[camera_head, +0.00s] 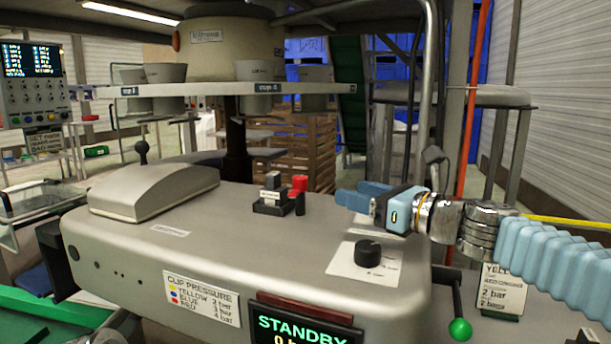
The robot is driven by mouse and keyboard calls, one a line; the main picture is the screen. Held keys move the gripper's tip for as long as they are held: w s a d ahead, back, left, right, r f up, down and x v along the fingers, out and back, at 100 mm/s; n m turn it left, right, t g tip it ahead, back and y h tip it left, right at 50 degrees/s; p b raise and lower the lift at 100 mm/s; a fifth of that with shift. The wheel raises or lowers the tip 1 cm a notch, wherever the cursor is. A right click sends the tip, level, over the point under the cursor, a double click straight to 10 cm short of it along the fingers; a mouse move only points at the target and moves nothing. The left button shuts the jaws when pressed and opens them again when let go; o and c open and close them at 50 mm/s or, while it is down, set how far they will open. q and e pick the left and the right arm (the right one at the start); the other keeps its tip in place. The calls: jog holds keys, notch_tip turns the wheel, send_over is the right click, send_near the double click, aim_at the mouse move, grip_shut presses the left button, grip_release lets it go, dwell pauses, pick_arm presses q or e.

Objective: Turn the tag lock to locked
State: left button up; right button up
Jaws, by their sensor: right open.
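The grey clipping machine (245,240) fills the middle of the view. On its top stands a small black block with grey upright parts (271,193), and a red-capped post (299,190) is beside it. Nearer on the right is a black round knob (368,254) on a pale plate (345,268). No label names the tag lock, so I cannot tell which part it is. My right gripper (354,195), light blue, comes in from the right with its fingers pointing left. It is open and empty, above and behind the knob, right of the red-capped post. My left gripper is out of view.
A sloped grey cover (154,187) with a black ball lever is at the machine's left. A "STANDBY" display (303,328) and a clip pressure label (201,297) are on the front. A green-balled lever (460,328) and a vertical metal pipe (424,100) are at the right.

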aim_at(305, 180)
jog(key=p+x, duration=0.2)
jog(key=x, duration=1.1)
jog(key=shift+a, duration=0.15)
jog(key=shift+c, duration=0.2)
jog(key=c, duration=1)
jog(key=shift+f, duration=0.1)
